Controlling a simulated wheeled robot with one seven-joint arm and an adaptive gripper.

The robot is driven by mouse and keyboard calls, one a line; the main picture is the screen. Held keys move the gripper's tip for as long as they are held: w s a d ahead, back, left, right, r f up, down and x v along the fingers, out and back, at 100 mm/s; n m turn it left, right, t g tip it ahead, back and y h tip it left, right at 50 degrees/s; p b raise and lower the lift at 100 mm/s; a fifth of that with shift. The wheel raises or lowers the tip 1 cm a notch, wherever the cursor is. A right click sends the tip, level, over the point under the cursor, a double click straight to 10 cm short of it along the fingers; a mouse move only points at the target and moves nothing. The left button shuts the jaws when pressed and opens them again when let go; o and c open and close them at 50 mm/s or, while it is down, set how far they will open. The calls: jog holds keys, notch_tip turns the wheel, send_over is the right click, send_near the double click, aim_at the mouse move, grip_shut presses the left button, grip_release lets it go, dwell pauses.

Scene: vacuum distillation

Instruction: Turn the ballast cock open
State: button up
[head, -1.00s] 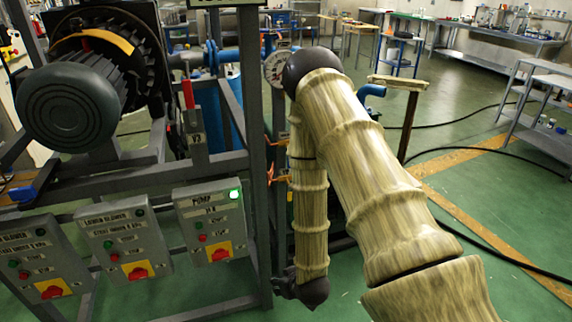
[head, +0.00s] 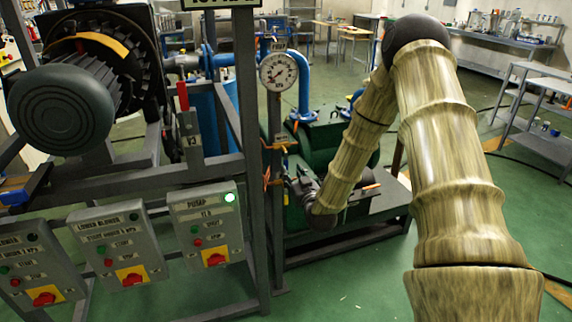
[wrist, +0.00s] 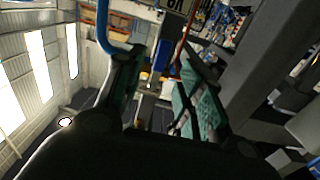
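I cannot make out the ballast cock for certain. A small orange-tipped part (head: 371,187) shows on the green pump (head: 335,145), just right of my forearm, and may be its lever. My gripper (head: 299,186) is a small dark shape at the pump's front left, beside the steel post; its fingers are too small to read there. In the wrist view my gripper (wrist: 160,62) has its two fingers standing well apart. I see nothing held between them, only background. My arm hides part of the pump.
A pressure gauge (head: 278,72) is on a post left of the pump. Orange ties (head: 281,147) are on that post. A frame with a motor (head: 60,108) and control boxes (head: 207,222) stands left; the PUMP box shows a green light. Green floor lies open in front.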

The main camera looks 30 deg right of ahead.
aim_at(287, 165)
jog(key=shift+p+x, duration=0.35)
jog(key=shift+x, duration=3.2)
grip_shut()
